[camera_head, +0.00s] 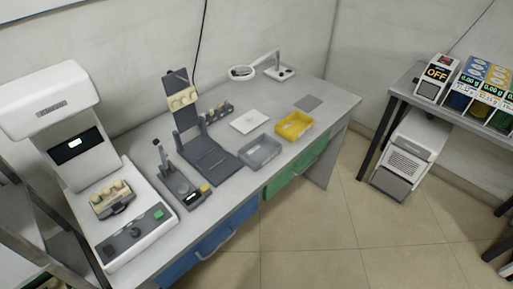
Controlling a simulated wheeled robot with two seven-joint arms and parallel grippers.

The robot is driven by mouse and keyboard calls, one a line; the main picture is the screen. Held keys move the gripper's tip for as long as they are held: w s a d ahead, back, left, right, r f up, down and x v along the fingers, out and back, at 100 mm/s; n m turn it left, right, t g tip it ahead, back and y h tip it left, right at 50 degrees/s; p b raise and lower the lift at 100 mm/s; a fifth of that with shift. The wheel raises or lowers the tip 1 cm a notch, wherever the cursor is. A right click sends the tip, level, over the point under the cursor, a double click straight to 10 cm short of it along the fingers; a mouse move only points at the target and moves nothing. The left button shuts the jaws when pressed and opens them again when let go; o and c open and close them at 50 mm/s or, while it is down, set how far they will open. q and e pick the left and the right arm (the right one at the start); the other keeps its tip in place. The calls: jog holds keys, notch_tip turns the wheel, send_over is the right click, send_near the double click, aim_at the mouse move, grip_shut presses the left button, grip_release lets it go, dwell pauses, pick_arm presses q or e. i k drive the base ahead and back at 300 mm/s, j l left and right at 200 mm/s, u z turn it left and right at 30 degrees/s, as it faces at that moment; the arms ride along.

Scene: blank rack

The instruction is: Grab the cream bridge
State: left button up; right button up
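No part clearly labelled as the bridge stands out, but two cream pieces show. One cream, bumpy piece (110,196) sits in a dark holder on the bed of the white machine at the left. Another cream piece (182,99) is on the upright dark stand (183,118) at the middle of the bench. Which of them is the bridge I cannot tell at this size. Neither of my grippers is in view.
The white machine (62,98) stands at the bench's left end. A grey tray (259,153) and a yellow tray (294,126) lie near the front edge. A small dark rack (218,114) stands behind. A second table (403,86) is at the right; the floor between is clear.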

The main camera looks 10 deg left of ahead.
aim_at(95, 197)
jog(key=u, duration=1.55)
jog(key=k, duration=0.1)
